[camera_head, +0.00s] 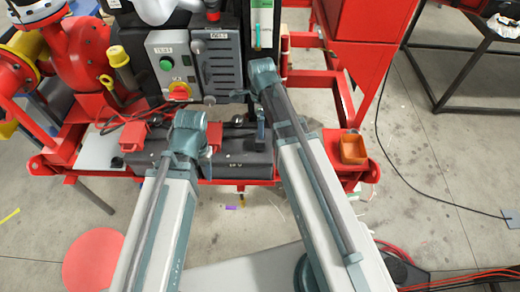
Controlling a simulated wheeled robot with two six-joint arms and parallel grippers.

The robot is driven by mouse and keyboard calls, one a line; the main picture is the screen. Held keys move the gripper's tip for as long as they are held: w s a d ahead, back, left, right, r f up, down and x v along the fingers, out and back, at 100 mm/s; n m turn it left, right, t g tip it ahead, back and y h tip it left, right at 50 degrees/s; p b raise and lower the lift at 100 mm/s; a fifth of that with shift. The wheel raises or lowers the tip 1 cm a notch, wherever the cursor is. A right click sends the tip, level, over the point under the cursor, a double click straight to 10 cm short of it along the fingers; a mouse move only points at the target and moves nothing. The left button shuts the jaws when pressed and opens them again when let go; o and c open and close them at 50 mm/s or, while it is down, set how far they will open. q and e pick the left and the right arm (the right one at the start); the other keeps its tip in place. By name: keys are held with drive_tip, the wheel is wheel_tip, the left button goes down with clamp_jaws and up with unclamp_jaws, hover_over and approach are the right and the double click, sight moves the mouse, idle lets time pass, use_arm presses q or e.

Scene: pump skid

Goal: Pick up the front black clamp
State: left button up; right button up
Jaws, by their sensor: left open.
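My left arm reaches in from the lower left, and its far end (190,130) is over the left part of the dark battery tray area. My left gripper is mostly hidden behind its own arm and is open, with nothing seen in it. A small dark upright piece (261,125) stands at the battery (245,160); I cannot tell whether it is the front black clamp. Red clamps (134,137) lie beside the left arm's end. My right arm (300,170) reaches up past the battery to the panel; its gripper does not show.
A red skid frame (330,75) surrounds the battery. A grey control box (180,65) with a green button and red knob stands behind. An orange bin (352,150) sits right of my right arm. A black cable runs over the open floor at right.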

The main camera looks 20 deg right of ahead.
sight(259, 144)
use_arm(q)
drive_tip(key=shift+f, duration=0.65)
use_arm(e)
drive_tip(key=shift+f, duration=0.65)
drive_tip(key=f+b, duration=0.1)
drive_tip(key=b, duration=0.1)
drive_tip(key=f+b, duration=0.1)
drive_tip(key=f, duration=0.1)
drive_tip(key=f+b, duration=0.2)
drive_tip(key=shift+s+a+f+b, duration=0.2)
drive_tip(key=shift+a+b, duration=0.05)
drive_tip(key=shift+b, duration=0.1)
use_arm(q)
wheel_tip(259, 144, down, 5)
drive_tip(key=shift+f, duration=0.1)
use_arm(e)
drive_tip(key=shift+r, duration=0.1)
clamp_jaws()
